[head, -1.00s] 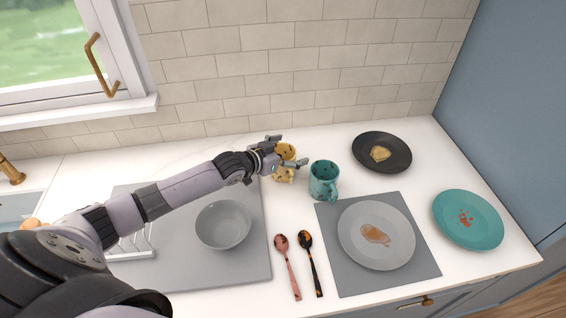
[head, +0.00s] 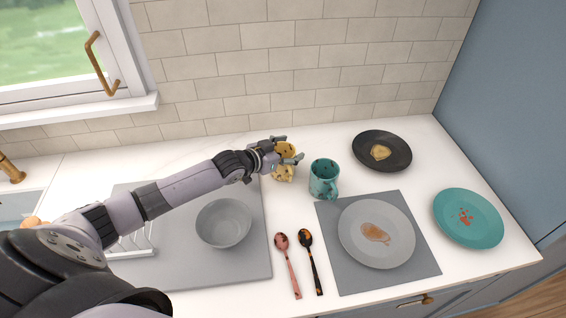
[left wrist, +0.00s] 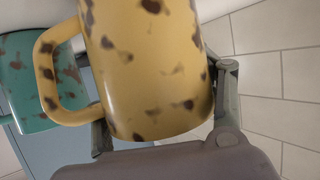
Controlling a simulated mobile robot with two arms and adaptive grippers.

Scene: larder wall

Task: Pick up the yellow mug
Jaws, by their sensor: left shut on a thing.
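The yellow mug (head: 284,174) has dark blotches and stands on the white counter near the tiled wall, partly hidden by my left gripper (head: 287,150). In the left wrist view the yellow mug (left wrist: 150,75) fills the middle, with its handle to the left. My left gripper is shut on its body, with a finger at either side. My right gripper is not in any view.
A teal mug (head: 323,180) stands just right of the yellow mug. A dark plate (head: 398,142), a grey plate (head: 352,241) on a grey mat (head: 335,278) and a teal plate (head: 480,207) lie further right. A grey bowl (head: 223,223) and two spoons are nearer.

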